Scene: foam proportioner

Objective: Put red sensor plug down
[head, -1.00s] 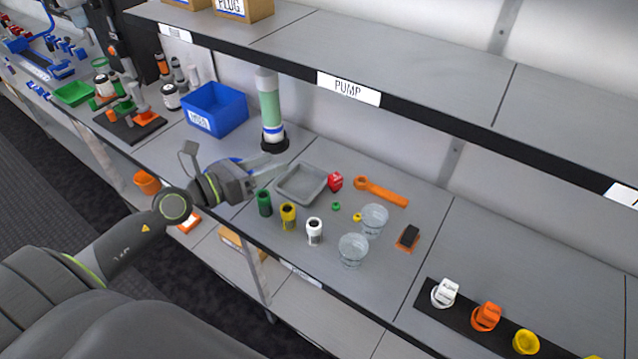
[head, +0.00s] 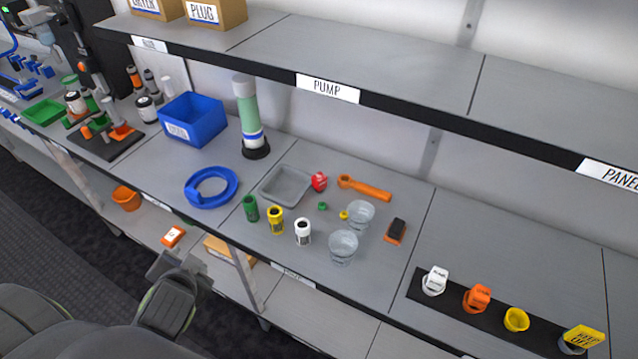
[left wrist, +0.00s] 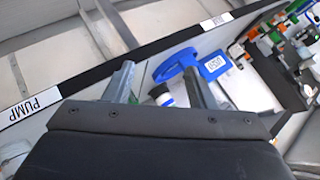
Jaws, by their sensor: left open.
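The red sensor plug (head: 319,181) sits on the grey bench, just right of the grey tray (head: 264,190), in the head view. It appears upright and no gripper touches it. In the head view my left arm is low at the left, off the bench's front edge and well away from the plug. My right gripper is in no view.
A blue ring tool (head: 210,203), a blue bin (head: 190,128) and a green-grey cylinder (head: 247,105) stand left of the tray. Small bottles, clear cups (head: 343,248) and an orange wrench (head: 365,188) surround the plug. A shelf (head: 400,85) overhangs the back.

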